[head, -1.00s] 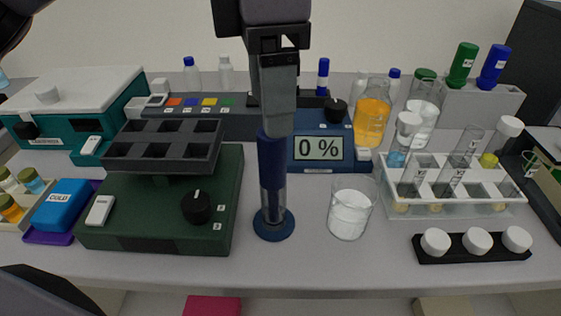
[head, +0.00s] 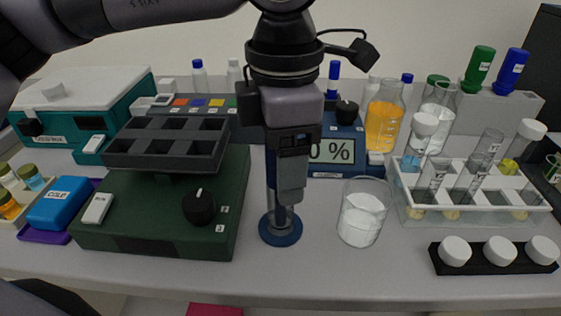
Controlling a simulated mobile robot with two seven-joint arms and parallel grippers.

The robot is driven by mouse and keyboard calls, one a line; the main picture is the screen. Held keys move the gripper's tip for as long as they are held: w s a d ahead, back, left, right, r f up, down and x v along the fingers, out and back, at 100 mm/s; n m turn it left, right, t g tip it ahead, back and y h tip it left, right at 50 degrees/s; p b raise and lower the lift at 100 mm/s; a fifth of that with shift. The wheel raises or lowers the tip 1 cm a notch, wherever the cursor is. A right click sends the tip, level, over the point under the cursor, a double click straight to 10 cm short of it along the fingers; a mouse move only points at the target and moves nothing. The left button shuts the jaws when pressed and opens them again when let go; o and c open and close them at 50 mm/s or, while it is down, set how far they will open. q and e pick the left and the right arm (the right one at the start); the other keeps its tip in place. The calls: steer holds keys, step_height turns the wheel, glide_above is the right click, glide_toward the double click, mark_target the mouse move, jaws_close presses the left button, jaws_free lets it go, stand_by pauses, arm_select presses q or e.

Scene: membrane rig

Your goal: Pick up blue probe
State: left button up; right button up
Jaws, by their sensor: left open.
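The blue probe (head: 271,172) stands upright in a clear holder on a round dark blue base (head: 281,231) at the front middle of the bench. My left gripper (head: 291,184) points straight down at the probe, its fingers beside the blue shaft and just above the clear holder. The jaws are open. The fingers and wrist hide much of the probe, including its top, so I cannot tell whether they touch it. My right gripper is not in view.
A glass beaker (head: 362,212) of white material stands close to the right. A dark green device (head: 160,225) with a tube rack (head: 165,155) stands to the left. A display box (head: 345,151) is behind. The bench in front of the base is clear.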

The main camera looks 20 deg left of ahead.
arm_select(q)
steer(key=c, duration=1)
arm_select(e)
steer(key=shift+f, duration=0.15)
arm_select(q)
steer(key=shift+r, duration=0.15)
